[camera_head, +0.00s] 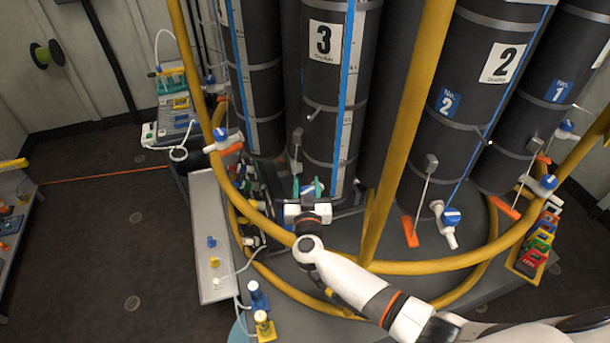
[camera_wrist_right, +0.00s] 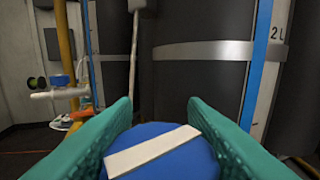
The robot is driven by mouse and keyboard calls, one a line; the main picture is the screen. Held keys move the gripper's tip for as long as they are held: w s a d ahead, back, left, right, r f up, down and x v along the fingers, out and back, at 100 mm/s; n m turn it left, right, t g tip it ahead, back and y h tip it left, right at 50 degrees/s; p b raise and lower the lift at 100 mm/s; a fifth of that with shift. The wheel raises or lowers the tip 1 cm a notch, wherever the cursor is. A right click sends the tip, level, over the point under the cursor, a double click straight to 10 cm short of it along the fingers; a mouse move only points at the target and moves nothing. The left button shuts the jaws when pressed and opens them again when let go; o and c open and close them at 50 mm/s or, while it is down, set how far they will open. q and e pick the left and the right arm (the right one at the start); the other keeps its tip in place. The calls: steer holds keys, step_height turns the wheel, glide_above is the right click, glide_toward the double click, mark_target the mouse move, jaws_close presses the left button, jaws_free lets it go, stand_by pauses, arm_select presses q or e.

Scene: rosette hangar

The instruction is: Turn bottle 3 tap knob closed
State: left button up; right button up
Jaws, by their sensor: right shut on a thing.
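Bottle 3 (camera_head: 318,85) is a tall dark cylinder with a white "3" label at the top middle of the head view. My right gripper (camera_head: 307,188) is at its lower front, with the arm coming from the lower right. In the right wrist view its teal fingers (camera_wrist_right: 160,135) are shut on a round blue tap knob (camera_wrist_right: 165,160) with a white bar across its top. The bar lies slanted, its right end higher. The lower part of the knob and the tap body are hidden. My left gripper is not in view.
A yellow ring rail (camera_head: 270,235) and yellow upright (camera_head: 395,140) run close around the arm. Bottle 2 (camera_head: 480,100), with its own blue tap (camera_head: 450,217), stands to the right. A grey shelf (camera_head: 205,235) is at left. Open floor (camera_head: 95,235) lies further left.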

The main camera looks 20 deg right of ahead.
steer(key=shift+s+d+m+g+h+p, duration=0.15)
steer(key=shift+m+g+h, duration=0.3)
steer(key=shift+m+h, duration=0.55)
steer(key=shift+m+g+h+p, duration=0.2)
steer(key=shift+m+g+h, duration=0.35)
steer(key=shift+h, duration=0.75)
steer(key=shift+d+f+m+h, duration=0.1)
steer(key=shift+m+h, duration=0.15)
steer(key=shift+h, duration=0.05)
steer(key=o, duration=1)
